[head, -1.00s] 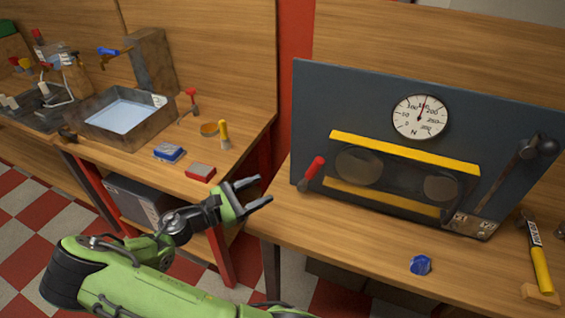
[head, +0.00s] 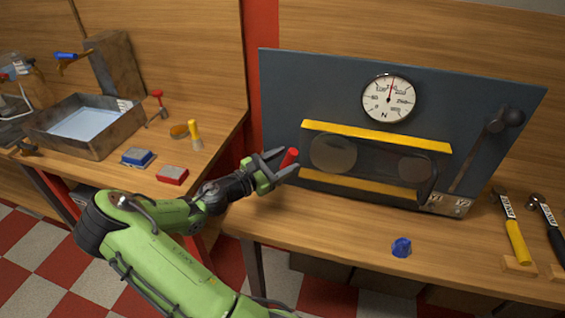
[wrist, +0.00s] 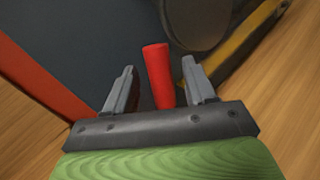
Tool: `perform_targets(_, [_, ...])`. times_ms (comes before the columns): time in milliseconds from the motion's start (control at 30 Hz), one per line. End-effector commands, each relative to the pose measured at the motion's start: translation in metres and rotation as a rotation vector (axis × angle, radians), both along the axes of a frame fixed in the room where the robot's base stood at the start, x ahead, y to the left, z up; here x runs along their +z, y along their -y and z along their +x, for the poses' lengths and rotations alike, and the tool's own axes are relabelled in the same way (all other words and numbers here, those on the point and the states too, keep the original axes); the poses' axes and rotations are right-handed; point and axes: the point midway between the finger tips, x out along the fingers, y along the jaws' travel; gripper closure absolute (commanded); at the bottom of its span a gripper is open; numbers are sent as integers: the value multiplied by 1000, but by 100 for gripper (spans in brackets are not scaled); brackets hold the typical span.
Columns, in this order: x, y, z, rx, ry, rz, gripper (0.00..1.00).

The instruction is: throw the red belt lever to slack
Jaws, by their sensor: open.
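The red belt lever (head: 289,158) stands at the lower left of the dark panel (head: 281,100). In the wrist view the red lever grip (wrist: 157,74) rises between the two fingers of my gripper (wrist: 159,85), with a gap on each side. My gripper (head: 279,163) is open at the lever in the head view, and its fingers partly cover it. The lever's lower part is hidden. The panel carries a round dial (head: 388,98), yellow guard strips (head: 375,136) and two dark pulleys (head: 333,153).
A blue lump (head: 401,247) lies on the bench front. A yellow-handled hammer (head: 515,236) lies at the right. A long dark lever (head: 478,150) is on the panel's right. The left bench holds a metal tray (head: 112,133), a blue box (head: 137,158) and a red box (head: 172,175).

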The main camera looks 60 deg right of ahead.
Motion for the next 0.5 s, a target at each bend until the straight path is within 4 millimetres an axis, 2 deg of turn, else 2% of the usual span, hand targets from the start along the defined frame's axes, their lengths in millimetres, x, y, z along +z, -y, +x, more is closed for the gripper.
perform_targets(33, [0, 0, 0, 0, 0, 0, 47])
perform_targets(367, [0, -1, 0, -1, 0, 0, 97])
perform_targets(500, [0, -1, 0, -1, 0, 0, 100])
